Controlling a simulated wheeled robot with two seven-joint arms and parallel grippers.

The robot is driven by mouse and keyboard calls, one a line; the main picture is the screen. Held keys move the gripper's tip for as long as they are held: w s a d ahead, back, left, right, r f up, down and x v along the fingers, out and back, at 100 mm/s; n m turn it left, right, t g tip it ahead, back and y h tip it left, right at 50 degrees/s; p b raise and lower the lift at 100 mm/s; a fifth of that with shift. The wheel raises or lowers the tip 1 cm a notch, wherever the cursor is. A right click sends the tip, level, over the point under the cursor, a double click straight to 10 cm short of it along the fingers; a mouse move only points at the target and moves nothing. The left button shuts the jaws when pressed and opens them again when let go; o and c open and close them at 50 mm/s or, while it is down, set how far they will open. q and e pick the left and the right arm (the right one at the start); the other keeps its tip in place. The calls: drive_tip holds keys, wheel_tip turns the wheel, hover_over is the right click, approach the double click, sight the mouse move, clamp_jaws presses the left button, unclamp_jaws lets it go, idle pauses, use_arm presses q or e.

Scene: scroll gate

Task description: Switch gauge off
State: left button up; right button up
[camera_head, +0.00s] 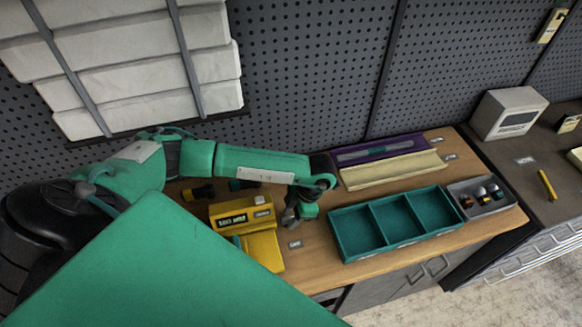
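A yellow device with a small dark display (233,221) sits on the wooden bench at its left part; I take it to be the gauge. A pale key or button (260,200) shows on its top right. The display text is too small to read surely. Its lower yellow part (263,250) extends toward the front, partly hidden by a large green panel of mine. My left gripper (298,216) points down just right of the device, apart from the pale button. Its fingers are dark and small, so I cannot tell whether they are open. My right gripper is not in view.
A teal three-compartment tray (346,248) stands right of the gripper. A grey bin (482,207) with small coloured items is beside it. Purple and cream trays (394,172) lie behind. A small label (295,244) lies before the gripper. Small dark and yellow items (198,193) lie behind the device.

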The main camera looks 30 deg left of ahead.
use_arm(q)
drive_tip(key=shift+a+f, duration=0.1)
drive_tip(key=shift+f, duration=0.15)
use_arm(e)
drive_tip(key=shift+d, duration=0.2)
use_arm(q)
clamp_jaws()
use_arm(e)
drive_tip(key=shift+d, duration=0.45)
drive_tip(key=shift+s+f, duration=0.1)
